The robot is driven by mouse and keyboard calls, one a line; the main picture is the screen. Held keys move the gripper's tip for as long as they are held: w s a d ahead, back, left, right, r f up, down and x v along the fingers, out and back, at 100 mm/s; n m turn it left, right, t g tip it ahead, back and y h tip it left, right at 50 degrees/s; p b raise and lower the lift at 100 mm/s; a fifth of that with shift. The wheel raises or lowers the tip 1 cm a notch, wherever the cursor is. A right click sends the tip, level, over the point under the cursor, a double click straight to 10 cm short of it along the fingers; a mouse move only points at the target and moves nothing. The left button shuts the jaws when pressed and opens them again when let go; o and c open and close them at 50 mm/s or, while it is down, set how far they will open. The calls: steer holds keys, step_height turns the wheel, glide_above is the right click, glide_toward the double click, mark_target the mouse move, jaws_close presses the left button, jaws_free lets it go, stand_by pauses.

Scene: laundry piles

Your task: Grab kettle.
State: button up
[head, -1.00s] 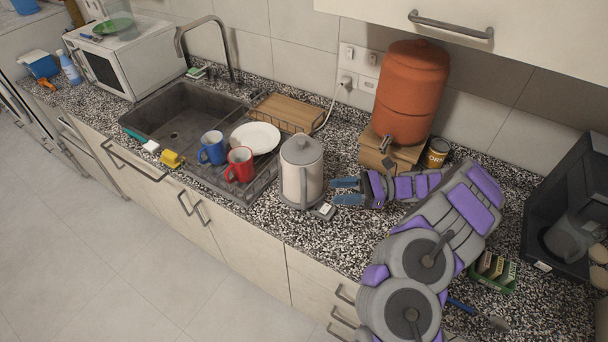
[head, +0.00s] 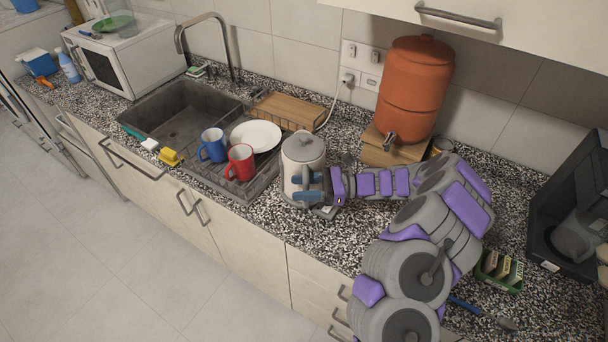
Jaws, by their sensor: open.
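The kettle (head: 302,151) is pale with a grey lid, and it stands upright on the speckled counter right of the dish rack. Its handle side faces the front, partly hidden by my fingers. My gripper (head: 309,187) is open at the kettle's lower front right, with its blue fingers overlapping the handle area. I cannot tell whether the fingers touch the kettle or lie around the handle. My arm reaches in from the right.
A dish rack (head: 213,181) with a red mug (head: 240,163), a blue mug (head: 213,146) and a white plate (head: 256,137) stands left of the kettle. An orange dispenser (head: 411,88) on a wooden stand (head: 378,150) is behind my arm. A green tray (head: 500,271) lies at right.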

steer(key=shift+a, duration=0.55)
steer(key=shift+c, duration=0.3)
steer(key=shift+d, duration=0.1)
jaws_close()
stand_by(0.6)
